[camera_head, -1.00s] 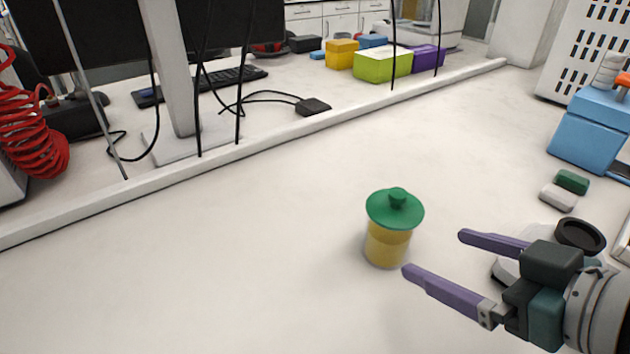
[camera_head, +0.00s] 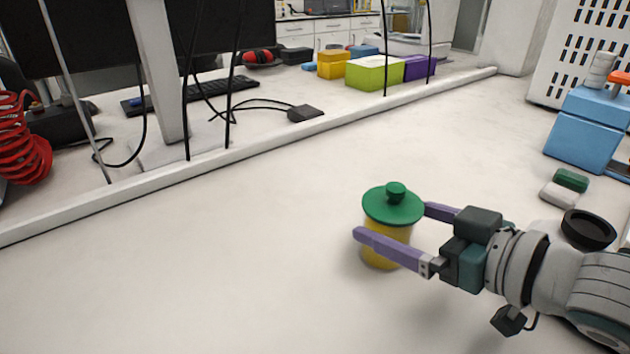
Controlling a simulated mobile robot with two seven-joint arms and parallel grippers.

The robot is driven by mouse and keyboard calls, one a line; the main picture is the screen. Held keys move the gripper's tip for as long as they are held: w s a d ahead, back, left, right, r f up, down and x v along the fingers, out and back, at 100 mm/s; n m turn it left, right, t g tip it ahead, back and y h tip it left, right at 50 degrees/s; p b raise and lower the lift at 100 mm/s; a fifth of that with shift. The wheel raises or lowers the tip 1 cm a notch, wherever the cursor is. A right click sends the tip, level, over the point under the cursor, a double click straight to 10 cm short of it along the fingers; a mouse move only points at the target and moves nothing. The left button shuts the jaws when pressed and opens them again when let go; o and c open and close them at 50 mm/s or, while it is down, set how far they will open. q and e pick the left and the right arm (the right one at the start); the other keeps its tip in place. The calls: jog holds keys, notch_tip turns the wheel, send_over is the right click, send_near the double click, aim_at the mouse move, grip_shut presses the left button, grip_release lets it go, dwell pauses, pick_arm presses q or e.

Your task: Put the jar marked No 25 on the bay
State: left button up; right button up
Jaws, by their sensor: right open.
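A yellow jar (camera_head: 378,255) with a green knobbed lid (camera_head: 394,204) stands upright on the white bench. No marking can be read on it from here. My right gripper (camera_head: 392,223) is open, with its purple fingers on either side of the jar below the lid. The near finger crosses in front of the jar, and the far finger is partly hidden behind it. I cannot tell whether either finger touches it. My left gripper is not in view. I cannot identify the bay in this view.
A white raised rail (camera_head: 250,150) with thin dark uprights runs behind the jar. A blue box (camera_head: 580,140), a green block (camera_head: 571,180) and a black ring-shaped part (camera_head: 588,229) are at the right. The bench left of the jar is clear.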

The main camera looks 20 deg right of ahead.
jog(key=shift+x, duration=0.85)
jog(key=shift+c, duration=0.2)
grip_shut()
